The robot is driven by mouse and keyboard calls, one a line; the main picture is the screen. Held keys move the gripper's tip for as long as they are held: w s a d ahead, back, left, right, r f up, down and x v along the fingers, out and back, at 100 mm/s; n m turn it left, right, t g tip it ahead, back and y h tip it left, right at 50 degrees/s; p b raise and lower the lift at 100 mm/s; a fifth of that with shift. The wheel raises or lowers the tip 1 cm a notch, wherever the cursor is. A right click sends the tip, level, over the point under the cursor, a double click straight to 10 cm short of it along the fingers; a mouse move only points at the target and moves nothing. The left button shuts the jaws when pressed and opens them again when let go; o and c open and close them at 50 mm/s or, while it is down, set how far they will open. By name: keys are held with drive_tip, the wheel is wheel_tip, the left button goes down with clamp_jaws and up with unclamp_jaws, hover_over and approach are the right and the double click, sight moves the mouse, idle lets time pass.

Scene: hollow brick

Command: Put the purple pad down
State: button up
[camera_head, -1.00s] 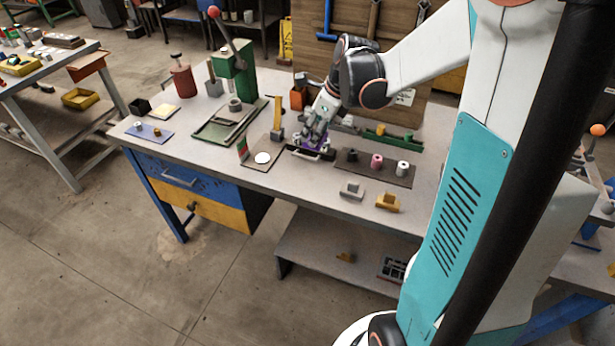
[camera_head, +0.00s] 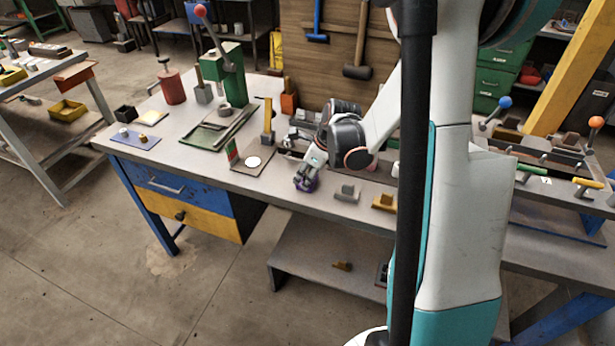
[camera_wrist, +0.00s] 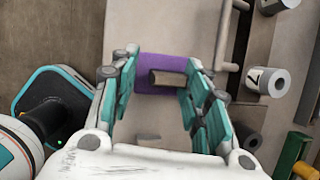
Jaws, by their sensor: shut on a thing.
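The purple pad (camera_head: 308,187) is at my gripper (camera_head: 307,178), close to the front edge of the workbench (camera_head: 225,190). My gripper covers most of the pad in the head view. In the wrist view the pad (camera_wrist: 150,66) shows as a flat purple piece with a tan block (camera_wrist: 168,77) on it, between the fingers of my gripper (camera_wrist: 164,82). My gripper is shut on it. Whether the pad touches the bench or hangs just above it I cannot tell.
A grey block (camera_head: 347,193) and a yellow block (camera_head: 384,203) stand right of the pad. A brown board with a white disc (camera_head: 253,162) lies to its left. A white roll (camera_wrist: 268,81) shows in the wrist view. Bare bench lies around the pad's front.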

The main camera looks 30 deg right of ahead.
drive_tip(key=shift+f, duration=0.25)
drive_tip(key=o, duration=1.4)
drive_tip(key=shift+r, duration=0.1)
drive_tip(key=p+v, duration=0.4)
drive_tip(key=v, duration=0.8)
drive_tip(key=shift+s, duration=0.1)
